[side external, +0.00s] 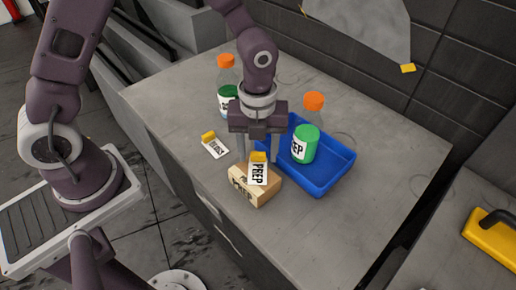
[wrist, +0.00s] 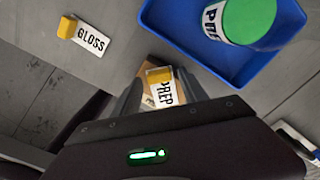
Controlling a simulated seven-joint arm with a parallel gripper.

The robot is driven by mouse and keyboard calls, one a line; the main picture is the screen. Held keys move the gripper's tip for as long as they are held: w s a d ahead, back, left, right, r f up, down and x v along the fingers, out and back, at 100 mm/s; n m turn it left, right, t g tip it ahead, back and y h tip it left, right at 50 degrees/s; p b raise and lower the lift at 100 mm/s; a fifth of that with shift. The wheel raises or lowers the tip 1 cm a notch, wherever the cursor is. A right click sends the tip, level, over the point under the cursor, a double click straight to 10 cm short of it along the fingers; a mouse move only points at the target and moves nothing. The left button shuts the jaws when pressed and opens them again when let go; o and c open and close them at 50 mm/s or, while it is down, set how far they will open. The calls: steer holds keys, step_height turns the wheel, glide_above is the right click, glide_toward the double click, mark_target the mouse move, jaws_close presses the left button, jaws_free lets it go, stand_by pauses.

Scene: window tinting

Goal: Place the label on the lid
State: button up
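A white PREP label (side external: 258,174) with a yellow tab lies on or just above the top of a small wooden box (side external: 266,197). The label (wrist: 163,92) and part of the box also show in the wrist view. My gripper (side external: 258,158) points down over the box. Its two fingers are apart, one on each side of the yellow tab, with gaps visible. A second label, GLOSS (side external: 214,147), lies flat on the table to the left; it also shows in the wrist view (wrist: 89,39). I cannot tell which surface is the lid; the box top is partly covered by the label.
A blue tray (side external: 333,183) holds a bottle (side external: 307,140) with a green band and orange cap. Another orange-capped bottle (side external: 226,82) stands behind and left of my gripper. The grey table (side external: 395,150) is clear at right. A yellow tool (side external: 492,238) sits on the neighbouring surface.

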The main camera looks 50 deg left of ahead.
mark_target(258, 155)
step_height(258, 155, up, 12)
steer(key=s+a+r+n+t, duration=0.2)
steer(key=s+a+r+n, duration=0.2)
steer(key=s+n, duration=0.4)
steer(key=s+a+r+n+t, duration=0.3)
steer(key=s+n, duration=0.5)
steer(key=n, duration=1.1)
step_height(258, 155, up, 3)
steer(key=shift+a+f+t, duration=0.15)
steer(key=shift+a+t, duration=0.15)
steer(key=shift+a, duration=0.55)
